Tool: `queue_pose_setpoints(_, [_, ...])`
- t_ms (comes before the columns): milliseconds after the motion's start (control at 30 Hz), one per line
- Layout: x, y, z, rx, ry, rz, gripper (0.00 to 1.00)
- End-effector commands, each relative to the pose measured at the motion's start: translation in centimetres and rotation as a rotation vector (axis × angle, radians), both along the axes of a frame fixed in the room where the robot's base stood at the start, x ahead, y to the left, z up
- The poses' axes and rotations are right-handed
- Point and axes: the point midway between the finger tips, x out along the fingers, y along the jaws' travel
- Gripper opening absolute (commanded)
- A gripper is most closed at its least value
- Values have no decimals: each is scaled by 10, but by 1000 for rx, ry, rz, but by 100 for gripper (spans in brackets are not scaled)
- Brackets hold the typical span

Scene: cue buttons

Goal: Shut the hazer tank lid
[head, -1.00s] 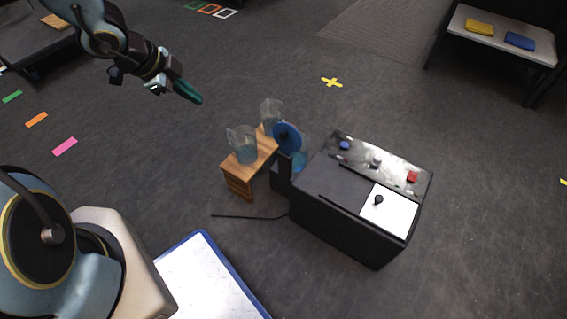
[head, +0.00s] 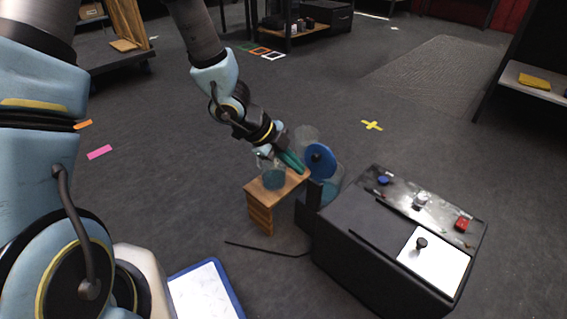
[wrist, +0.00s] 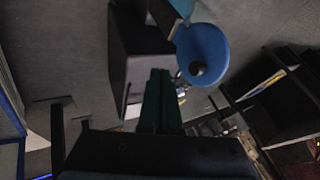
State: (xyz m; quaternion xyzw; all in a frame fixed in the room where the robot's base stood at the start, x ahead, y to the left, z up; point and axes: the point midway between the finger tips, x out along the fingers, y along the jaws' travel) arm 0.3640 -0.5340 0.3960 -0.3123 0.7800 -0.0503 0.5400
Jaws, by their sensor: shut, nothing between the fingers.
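The hazer tank lid (head: 320,155) is a blue disc with a dark knob, standing tilted up, nearly on edge, above the bluish see-through tank (head: 328,190). The tank sits at the left end of the dark machine box (head: 350,225). My gripper (head: 301,171), with green fingers, is shut and empty just left of the lid, a small gap apart as far as I can tell. In the wrist view the gripper's fingers (wrist: 160,75) are together, and the lid (wrist: 208,45) with its black knob (wrist: 197,69) is close by on the right.
A wooden stand (head: 260,210) with clear jugs (head: 272,178) is below my gripper, partly hidden by it. The box top carries a blue button (head: 383,180), a red button (head: 462,224) and a white panel (head: 435,262) with a black knob. A dark cable lies on the floor.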

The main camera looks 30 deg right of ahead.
Motion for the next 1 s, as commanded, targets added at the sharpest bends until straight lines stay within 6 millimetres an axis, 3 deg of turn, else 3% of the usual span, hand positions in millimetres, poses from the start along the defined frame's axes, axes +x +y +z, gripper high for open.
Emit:
queue_pose_setpoints(100, [7,-19,1,-2,-2,0,0])
queue_pose_setpoints(300, [11,-35,0,-1,0,0,0])
queue_pose_setpoints(1000, [9,-38,6,24,6,2,0])
